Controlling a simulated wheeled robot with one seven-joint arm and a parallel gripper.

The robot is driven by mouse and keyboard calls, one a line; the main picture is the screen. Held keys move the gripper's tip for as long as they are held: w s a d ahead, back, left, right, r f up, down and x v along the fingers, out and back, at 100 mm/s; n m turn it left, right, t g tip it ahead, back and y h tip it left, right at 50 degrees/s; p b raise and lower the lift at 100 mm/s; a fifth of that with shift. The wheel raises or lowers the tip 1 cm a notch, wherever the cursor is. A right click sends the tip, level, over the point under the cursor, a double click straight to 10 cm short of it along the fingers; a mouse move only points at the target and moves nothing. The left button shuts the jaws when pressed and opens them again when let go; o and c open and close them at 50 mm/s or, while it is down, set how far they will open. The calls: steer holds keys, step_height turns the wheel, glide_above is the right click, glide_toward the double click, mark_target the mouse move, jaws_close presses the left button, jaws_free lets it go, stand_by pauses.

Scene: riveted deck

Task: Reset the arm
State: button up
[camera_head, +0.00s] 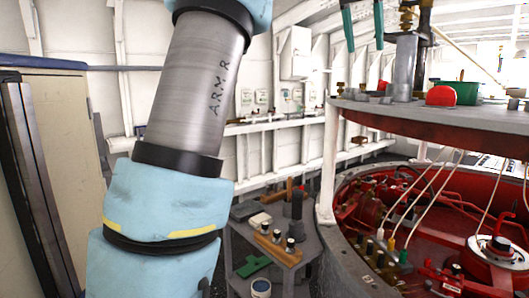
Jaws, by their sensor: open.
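My arm rises through the left half of the view, with light-blue padded sections and a bare metal tube between them, and leaves the frame at the top. Two teal fingers of my gripper (366,48) hang down from the top edge, right of centre. They are apart with nothing between them, so the gripper is open. The rest of the gripper and the wrist are out of frame. The fingertips appear in front of the white wall, just left of the valve fittings.
A round upper deck (350,108) at right carries valve fittings (405,65), a red dome (440,96) and a green container (467,92). Below it is a red machinery well (380,185). A low bench (300,262) holds small items. A beige cabinet (65,150) stands left.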

steer(key=w+a+f+n+y+b, duration=0.1)
steer(key=a+f, duration=0.4)
steer(key=f, duration=0.4)
steer(key=w+a+f+n, duration=0.1)
steer(key=a+f+n, duration=0.1)
steer(key=a+f, duration=0.5)
steer(key=w+a+f+n+y+b, duration=0.1)
steer(key=a+f, duration=0.2)
steer(key=f, duration=0.9)
steer(key=s+a+f+n, duration=0.2)
steer(key=s+a+f, duration=0.5)
steer(key=s+f, duration=0.1)
steer(key=s+a+f+n+g, duration=0.1)
steer(key=s+a+f+n, duration=0.1)
steer(key=s+a+f, duration=0.5)
step_height(320, 180, down, 4)
steer(key=shift+s+a+y+b, duration=0.25)
steer(key=shift+s+y+b, duration=0.15)
steer(key=shift+s, duration=0.15)
